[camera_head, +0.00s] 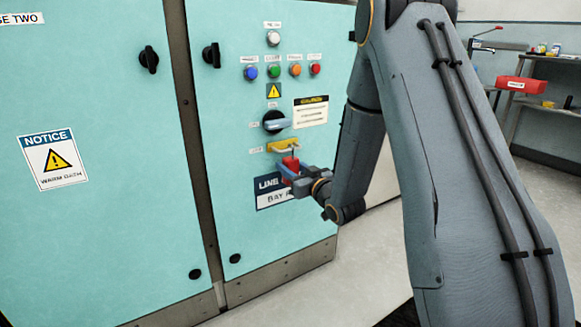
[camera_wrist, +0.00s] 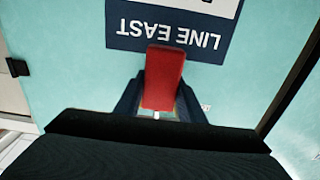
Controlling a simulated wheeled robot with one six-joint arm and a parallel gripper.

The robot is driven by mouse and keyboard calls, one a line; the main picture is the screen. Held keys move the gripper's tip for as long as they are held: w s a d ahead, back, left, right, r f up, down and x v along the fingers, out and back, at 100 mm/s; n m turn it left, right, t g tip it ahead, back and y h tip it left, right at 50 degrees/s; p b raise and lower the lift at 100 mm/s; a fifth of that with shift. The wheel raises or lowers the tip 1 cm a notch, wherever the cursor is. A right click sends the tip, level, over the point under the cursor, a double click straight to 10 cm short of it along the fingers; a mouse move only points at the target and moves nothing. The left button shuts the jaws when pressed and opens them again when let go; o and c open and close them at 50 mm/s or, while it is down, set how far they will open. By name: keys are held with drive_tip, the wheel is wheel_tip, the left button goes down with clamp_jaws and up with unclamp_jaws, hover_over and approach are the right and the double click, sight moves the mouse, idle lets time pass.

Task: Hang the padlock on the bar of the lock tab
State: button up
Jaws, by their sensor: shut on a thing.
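A red padlock (camera_head: 291,164) is held in my gripper (camera_head: 293,178), just below the yellow lock tab (camera_head: 284,145) on the teal cabinet door. The padlock's shackle rises toward the tab; I cannot tell whether it is around the bar or only near it. In the wrist view the red padlock body (camera_wrist: 163,78) sits between the two fingers of my gripper (camera_wrist: 160,100), which are shut on it. The shackle shows only as a small pale piece below the body there, and the lock tab is mostly hidden.
Above the tab are a rotary switch (camera_head: 274,122) and a row of coloured buttons (camera_head: 274,71). A dark blue label (camera_head: 267,192) lies behind the gripper. Black door handles (camera_head: 212,55) stick out at upper left. A red box (camera_head: 522,85) sits on a bench at far right.

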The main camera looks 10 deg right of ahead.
drive_tip(key=o, duration=1.2)
drive_tip(key=shift+s, duration=0.1)
